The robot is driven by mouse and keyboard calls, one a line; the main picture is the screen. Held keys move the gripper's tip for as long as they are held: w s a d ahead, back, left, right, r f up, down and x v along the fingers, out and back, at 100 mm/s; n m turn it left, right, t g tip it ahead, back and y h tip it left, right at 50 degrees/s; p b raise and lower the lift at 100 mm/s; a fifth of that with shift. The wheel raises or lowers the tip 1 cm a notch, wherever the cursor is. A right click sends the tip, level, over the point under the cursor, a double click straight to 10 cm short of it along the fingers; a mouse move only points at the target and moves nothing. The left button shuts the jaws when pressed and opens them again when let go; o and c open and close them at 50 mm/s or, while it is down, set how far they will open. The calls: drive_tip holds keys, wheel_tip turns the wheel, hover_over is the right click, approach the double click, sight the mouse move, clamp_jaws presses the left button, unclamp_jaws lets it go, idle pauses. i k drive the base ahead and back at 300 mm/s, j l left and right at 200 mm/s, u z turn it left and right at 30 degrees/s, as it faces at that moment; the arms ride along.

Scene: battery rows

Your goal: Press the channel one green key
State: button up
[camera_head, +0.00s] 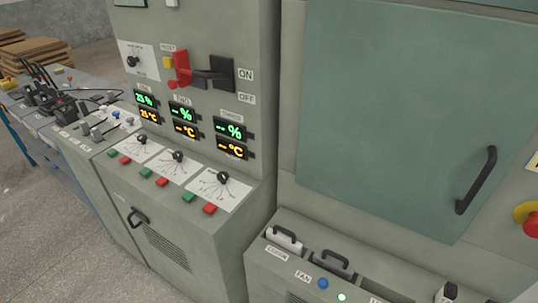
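The channel one green key (113,153) is the far-left small key on the sloped ledge of a grey-green control cabinet (165,225). A red key (125,160) sits just right of it. Above them is a white dial plate with a black knob (142,140). The channel one display (146,100) is lit, with a green percent figure that looks like 25 and a yellow temperature figure below. The displays for two (182,112) and three (230,129) show dashes. My gripper is not in view, and nothing visible touches the key.
Similar green keys (146,172) (188,197) and red keys continue rightward. A large green door (385,120) with a black handle (476,180) is at right. A lower box with black handles (333,264) stands in front. Bare floor (60,230) is at lower left.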

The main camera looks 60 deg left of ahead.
sight(113, 152)
drive_tip(key=k+j+u, duration=0.1)
drive_tip(key=j, duration=0.2)
drive_tip(key=k+j+u, duration=0.1)
drive_tip(key=j, duration=0.2)
drive_tip(key=k+j+u, duration=0.1)
drive_tip(key=j, duration=0.2)
drive_tip(key=u, duration=1.95)
